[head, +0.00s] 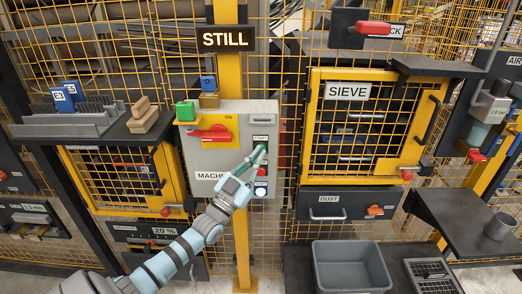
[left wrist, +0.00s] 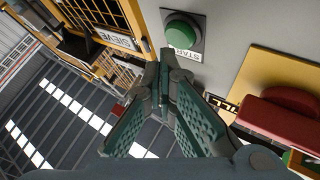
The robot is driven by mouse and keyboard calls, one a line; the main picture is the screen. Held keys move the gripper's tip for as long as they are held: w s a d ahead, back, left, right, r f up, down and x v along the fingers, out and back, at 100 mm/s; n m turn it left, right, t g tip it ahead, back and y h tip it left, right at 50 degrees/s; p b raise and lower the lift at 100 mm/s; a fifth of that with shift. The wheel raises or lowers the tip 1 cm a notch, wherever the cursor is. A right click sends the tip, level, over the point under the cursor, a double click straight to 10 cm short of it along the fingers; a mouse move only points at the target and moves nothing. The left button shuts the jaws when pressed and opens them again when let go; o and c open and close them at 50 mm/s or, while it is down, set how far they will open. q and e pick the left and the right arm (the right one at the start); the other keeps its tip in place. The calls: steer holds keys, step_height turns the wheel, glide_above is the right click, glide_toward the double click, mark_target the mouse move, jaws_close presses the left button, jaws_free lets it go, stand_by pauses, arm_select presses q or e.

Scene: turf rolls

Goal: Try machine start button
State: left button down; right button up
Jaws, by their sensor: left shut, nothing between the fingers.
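The grey machine control box (head: 235,112) is mounted on a yellow post. The round green start button (left wrist: 183,31), with its START label (left wrist: 183,55), shows in the left wrist view, looking unobstructed. In the head view my left gripper (head: 261,149) reaches up to the box's right side, just below the START label (head: 261,137), and hides the button. My left gripper's fingertips (left wrist: 165,55) are shut with nothing between them, beside the START label. They look apart from the button's face; the exact gap cannot be told. My right gripper is in neither view.
A lit STILL sign (head: 226,39) hangs above the box. A red switch handle (head: 211,132) sits on its yellow plate, left of my gripper. A red button (head: 261,171) lies below. The SIEVE door (head: 347,92) stands right, and a grey bin (head: 350,266) sits below.

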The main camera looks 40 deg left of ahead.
arm_select(q)
steer(key=shift+w+a, duration=0.2)
steer(key=shift+w, duration=0.1)
steer(key=shift+w+a+b, duration=0.25)
steer(key=shift+w+b, duration=0.05)
steer(key=shift+b, duration=0.25)
stand_by(0.5)
steer(key=shift+s+d+p, duration=0.5)
steer(key=shift+s+p, duration=0.15)
steer(key=shift+p, duration=0.3)
